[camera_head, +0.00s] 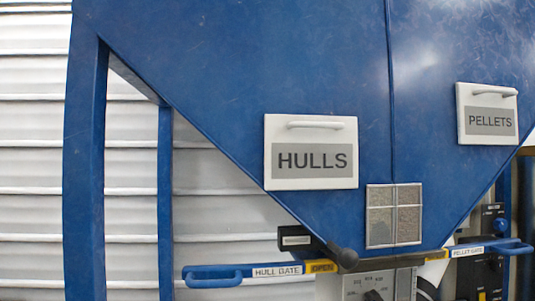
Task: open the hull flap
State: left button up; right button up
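The hull flap (311,151) is a white square panel on the sloping blue hopper, with a grey label reading HULLS. A white bar handle (316,125) runs across its upper part. The flap appears to lie flat against the hopper face. Neither of my grippers shows in the head view.
A similar white PELLETS flap (487,115) is at the right. The blue HULL GATE handle (215,275) and PELLET GATE handle (505,247) stick out near the bottom. A blue post (85,170) stands at left.

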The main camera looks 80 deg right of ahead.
aim_at(303, 152)
jog(key=z, duration=3)
